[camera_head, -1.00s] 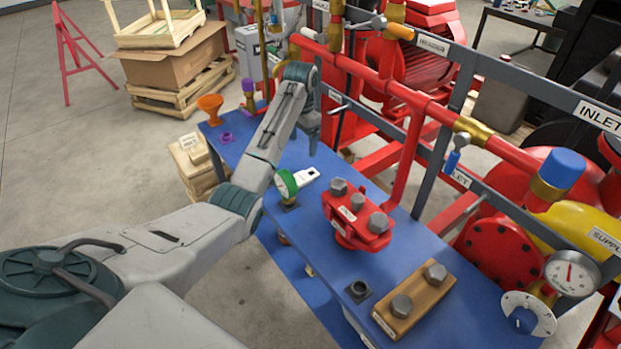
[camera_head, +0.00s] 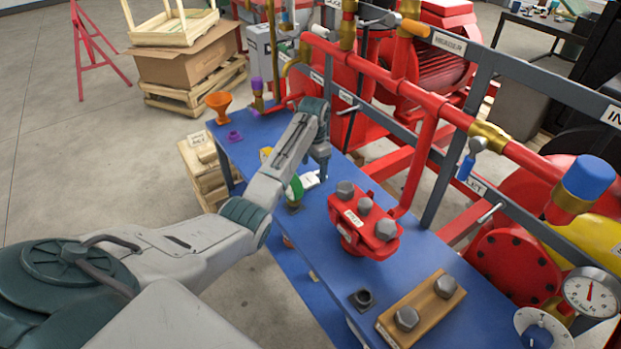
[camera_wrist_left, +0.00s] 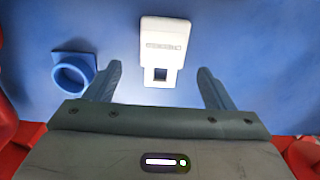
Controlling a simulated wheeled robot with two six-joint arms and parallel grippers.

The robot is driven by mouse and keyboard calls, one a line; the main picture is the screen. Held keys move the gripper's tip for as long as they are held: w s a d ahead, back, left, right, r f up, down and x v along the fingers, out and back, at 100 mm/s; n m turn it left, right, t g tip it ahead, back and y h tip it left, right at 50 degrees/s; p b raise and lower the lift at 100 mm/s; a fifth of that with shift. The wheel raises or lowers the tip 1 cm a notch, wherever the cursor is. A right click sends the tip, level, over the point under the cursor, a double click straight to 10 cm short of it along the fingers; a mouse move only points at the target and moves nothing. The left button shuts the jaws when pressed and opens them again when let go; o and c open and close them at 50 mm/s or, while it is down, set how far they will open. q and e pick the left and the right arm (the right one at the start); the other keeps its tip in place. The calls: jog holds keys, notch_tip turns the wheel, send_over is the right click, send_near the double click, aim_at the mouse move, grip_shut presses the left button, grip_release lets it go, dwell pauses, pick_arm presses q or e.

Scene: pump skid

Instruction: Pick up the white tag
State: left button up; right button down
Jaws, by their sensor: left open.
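The white tag (camera_wrist_left: 163,50) lies flat on the blue bench top (camera_wrist_left: 235,45) in the left wrist view, with dark lettering and a square hole at its near end. In the head view the tag (camera_head: 309,181) shows only in part, behind my left arm. In the head view the left gripper (camera_head: 321,172) points down by the tag. My right gripper is not in view.
A red flanged block with bolts (camera_head: 362,222) stands right of the tag. A blue ring-shaped holder (camera_wrist_left: 74,72) lies left of the tag in the wrist view. Red pipes (camera_head: 435,105) run behind the bench.

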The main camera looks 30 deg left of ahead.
aim_at(312, 177)
pick_arm(q)
jog(key=shift+s+a+f+p, duration=0.1)
jog(key=shift+f+p, duration=0.1)
jog(key=shift+f, duration=0.4)
jog(key=shift+a+f+p, duration=0.1)
jog(key=shift+f+p, duration=0.05)
jog(key=shift+f, duration=0.95)
jog(key=c, duration=1.1)
jog(key=shift+o, duration=0.2)
jog(key=shift+r, duration=0.1)
jog(key=shift+r, duration=0.2)
notch_tip(312, 177, up, 10)
jog(key=b, duration=0.2)
jog(key=shift+f, duration=0.25)
